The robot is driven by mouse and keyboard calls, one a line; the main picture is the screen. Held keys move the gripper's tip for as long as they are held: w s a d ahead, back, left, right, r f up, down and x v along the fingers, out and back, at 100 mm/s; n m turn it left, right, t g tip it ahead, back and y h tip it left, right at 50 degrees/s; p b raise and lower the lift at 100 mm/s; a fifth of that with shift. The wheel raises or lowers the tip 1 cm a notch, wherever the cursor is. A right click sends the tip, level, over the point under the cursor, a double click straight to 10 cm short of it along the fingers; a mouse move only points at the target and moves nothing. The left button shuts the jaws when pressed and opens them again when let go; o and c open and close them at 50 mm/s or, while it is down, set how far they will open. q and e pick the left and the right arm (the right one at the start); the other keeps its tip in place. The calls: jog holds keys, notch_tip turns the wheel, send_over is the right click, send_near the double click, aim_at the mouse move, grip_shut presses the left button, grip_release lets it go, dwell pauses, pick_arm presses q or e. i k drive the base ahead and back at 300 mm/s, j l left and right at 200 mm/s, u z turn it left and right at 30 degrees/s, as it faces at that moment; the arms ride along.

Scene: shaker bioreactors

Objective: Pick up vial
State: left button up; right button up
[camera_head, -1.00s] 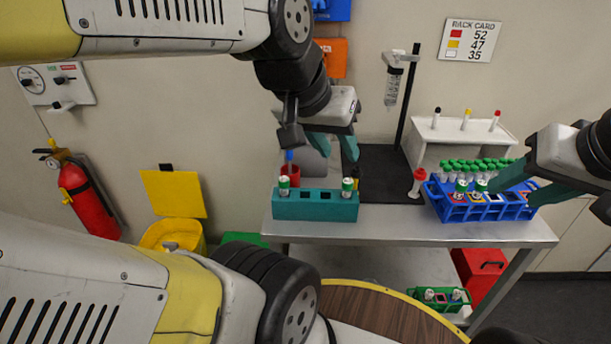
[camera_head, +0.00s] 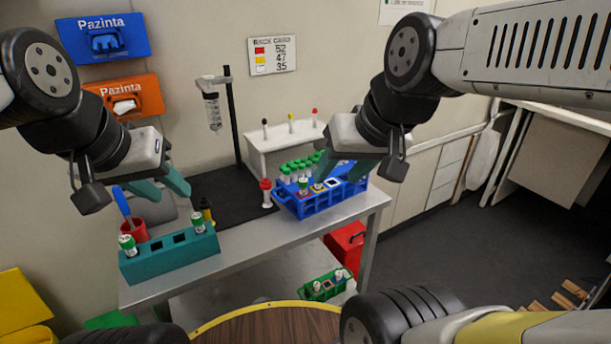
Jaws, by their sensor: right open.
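Green-capped vials show in several racks. In the teal rack (camera_head: 170,262), one vial (camera_head: 128,246) stands at the left end and another (camera_head: 198,223) at the right end. In the blue rack (camera_head: 318,203), a vial (camera_head: 303,187) stands at the front left; what sits in the slot beside it is too small to tell. My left gripper (camera_head: 164,187) is open and empty above the teal rack. My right gripper (camera_head: 342,170) is open over the blue rack, its fingers partly covering the rack's back and right slots. Nothing shows held between its fingers.
Several green-capped tubes (camera_head: 297,170) stand behind the blue rack's front slots. A red-capped bottle (camera_head: 266,193) stands left of it, and a red cup (camera_head: 134,231) behind the teal rack. A green rack (camera_head: 326,287) sits lower down. A white shelf (camera_head: 287,144) stands behind.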

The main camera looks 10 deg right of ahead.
aim_at(127, 242)
jog(key=k+j+u, duration=0.15)
jog(key=u, duration=0.25)
jog(key=k+j+u, duration=0.15)
jog(key=u, duration=0.25)
jog(key=k+j+u, duration=0.15)
jog(key=j+u, duration=0.25)
jog(key=l, duration=0.1)
